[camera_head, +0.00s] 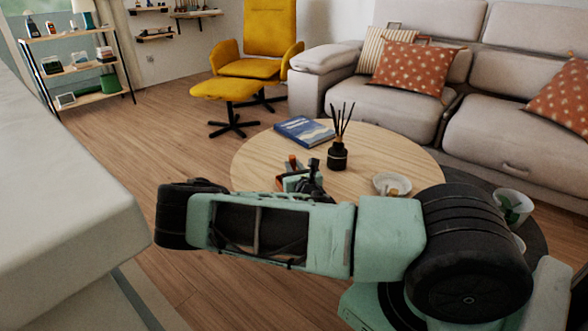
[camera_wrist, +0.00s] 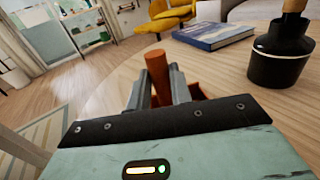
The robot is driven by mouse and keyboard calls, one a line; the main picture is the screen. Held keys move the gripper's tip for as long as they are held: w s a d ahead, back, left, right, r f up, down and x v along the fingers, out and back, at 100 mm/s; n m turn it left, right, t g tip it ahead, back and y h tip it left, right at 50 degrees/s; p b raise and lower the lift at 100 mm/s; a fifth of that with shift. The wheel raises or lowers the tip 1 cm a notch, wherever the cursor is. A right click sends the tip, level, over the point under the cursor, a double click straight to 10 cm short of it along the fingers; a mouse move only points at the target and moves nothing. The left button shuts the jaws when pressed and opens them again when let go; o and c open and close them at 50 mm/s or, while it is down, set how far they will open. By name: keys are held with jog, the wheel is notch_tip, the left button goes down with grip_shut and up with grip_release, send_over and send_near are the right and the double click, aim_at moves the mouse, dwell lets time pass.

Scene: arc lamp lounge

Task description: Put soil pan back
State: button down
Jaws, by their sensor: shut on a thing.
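The soil pan looks to be the orange-brown thing with a round upright handle (camera_wrist: 157,70) in the wrist view. My gripper (camera_wrist: 161,88) is shut on it, with the handle between the two grey fingers. A reddish-brown part shows behind the right finger; the rest of it is hidden by the fingers. In the head view a small part of the pan (camera_head: 293,163) shows just past my gripper (camera_head: 312,178), over the near part of the round wooden table (camera_head: 385,150). I cannot tell whether the pan touches the tabletop.
On the table are a blue book (camera_head: 304,130), a black reed diffuser (camera_head: 337,155) and a white dish (camera_head: 392,184). A white pot with a green mark (camera_head: 513,206) stands right of the table. A sofa (camera_head: 400,105), yellow chair (camera_head: 262,45) and shelf (camera_head: 85,68) lie beyond.

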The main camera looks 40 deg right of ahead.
jog(key=shift+f, duration=0.2)
jog(key=c, duration=1.3)
grip_release()
jog(key=shift+r, duration=0.1)
jog(key=shift+o, duration=0.2)
jog(key=shift+r, duration=0.15)
jog(key=p+v, duration=0.2)
jog(key=v, duration=1)
